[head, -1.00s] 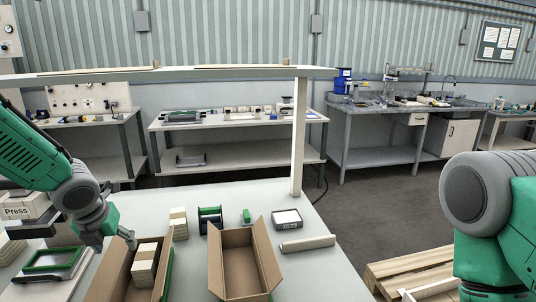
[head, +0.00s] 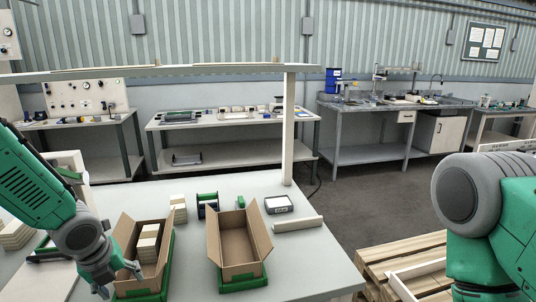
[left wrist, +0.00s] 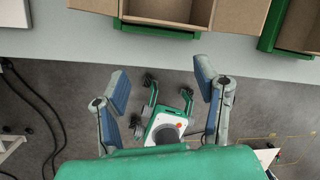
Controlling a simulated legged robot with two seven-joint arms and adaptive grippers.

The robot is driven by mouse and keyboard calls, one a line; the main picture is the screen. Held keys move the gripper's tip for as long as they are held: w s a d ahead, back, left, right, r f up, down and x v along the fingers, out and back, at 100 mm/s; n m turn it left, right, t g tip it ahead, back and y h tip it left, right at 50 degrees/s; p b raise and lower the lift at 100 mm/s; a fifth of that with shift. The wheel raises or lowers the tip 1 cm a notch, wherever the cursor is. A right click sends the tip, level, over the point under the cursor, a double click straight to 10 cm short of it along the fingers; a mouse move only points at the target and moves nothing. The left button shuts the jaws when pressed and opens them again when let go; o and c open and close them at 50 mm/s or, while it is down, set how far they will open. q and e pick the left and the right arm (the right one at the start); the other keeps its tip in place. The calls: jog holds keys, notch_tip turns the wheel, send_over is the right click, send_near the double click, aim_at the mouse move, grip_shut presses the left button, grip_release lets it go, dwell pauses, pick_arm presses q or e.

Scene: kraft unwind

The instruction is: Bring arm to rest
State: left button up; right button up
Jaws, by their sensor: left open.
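My left gripper (head: 118,280) is at the lower left in the head view, near the front of the left open carton. In the left wrist view its two fingers (left wrist: 162,86) are spread with nothing between them, over the floor beyond the table edge. The left carton (head: 125,238) sits on a green tray and holds a stack of pale blocks (head: 148,245). A second open carton (head: 240,245) stands to its right on another green tray and looks empty. My right gripper is out of view; only part of my right arm shows.
The grey table (head: 310,262) also carries a pale roll (head: 298,224), a white-topped box (head: 278,204) and a second pale stack (head: 178,210). A post (head: 288,140) holds an overhead shelf. A wooden pallet (head: 405,262) lies right of the table.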

pick_arm(q)
jog(key=s+d+f+n+g+h+b, duration=0.1)
jog(key=s+d+f+n+b, duration=0.15)
jog(key=s+f+n, duration=0.55)
jog(key=s+d+f+n+g+h+b, duration=0.1)
jog(key=s+d+f+n+b, duration=0.2)
jog(key=s+f, duration=0.45)
jog(key=s+a+f+n+y+b, duration=0.1)
jog(key=s+f+n+b, duration=0.3)
jog(key=s+f+n, duration=0.8)
jog(key=shift+s+a+f+n+g+y, duration=0.35)
jog(key=shift+s+n+y, duration=0.25)
jog(key=shift+s+n, duration=1.85)
jog(key=shift+w+d+r+n, duration=0.1)
jog(key=shift+w+d+n, duration=0.25)
jog(key=shift+w+d, duration=0.15)
